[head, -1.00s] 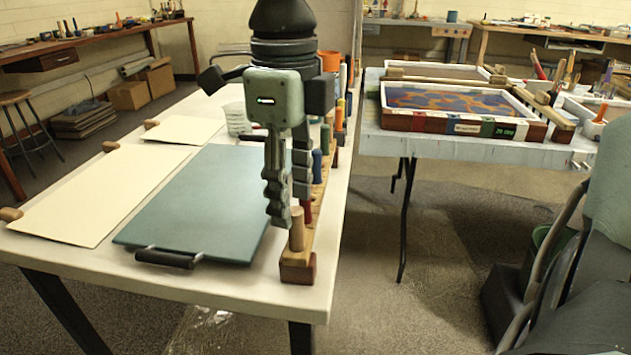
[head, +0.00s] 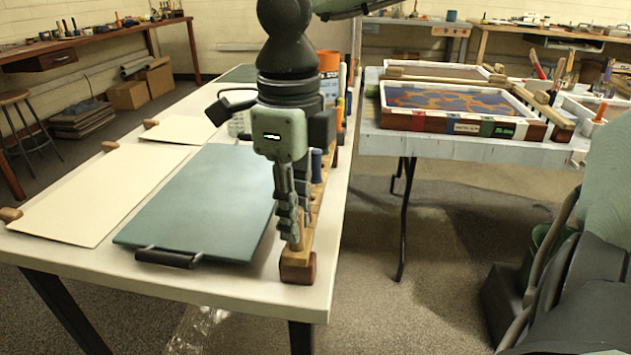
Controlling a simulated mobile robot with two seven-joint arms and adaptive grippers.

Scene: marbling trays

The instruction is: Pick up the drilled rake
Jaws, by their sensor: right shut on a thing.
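The drilled rake appears to be the long wooden bar (head: 308,240) with upright coloured pegs along the right edge of the near table. Its near end has a red-brown block (head: 298,267). My right gripper (head: 298,227) points down over this near end and is shut on it at a tan upright peg (head: 296,244), which shows just below the fingers. The bar still rests on the table. A blue peg (head: 316,163) stands behind the fingers, and other pegs are partly hidden by the gripper. My left gripper is not in view.
A teal board (head: 190,205) with a black handle (head: 166,258) lies left of the gripper. Cream sheets (head: 85,190) lie farther left. An orange cup (head: 328,61) stands behind. A marbling tray (head: 455,122) stands on another table across a floor gap.

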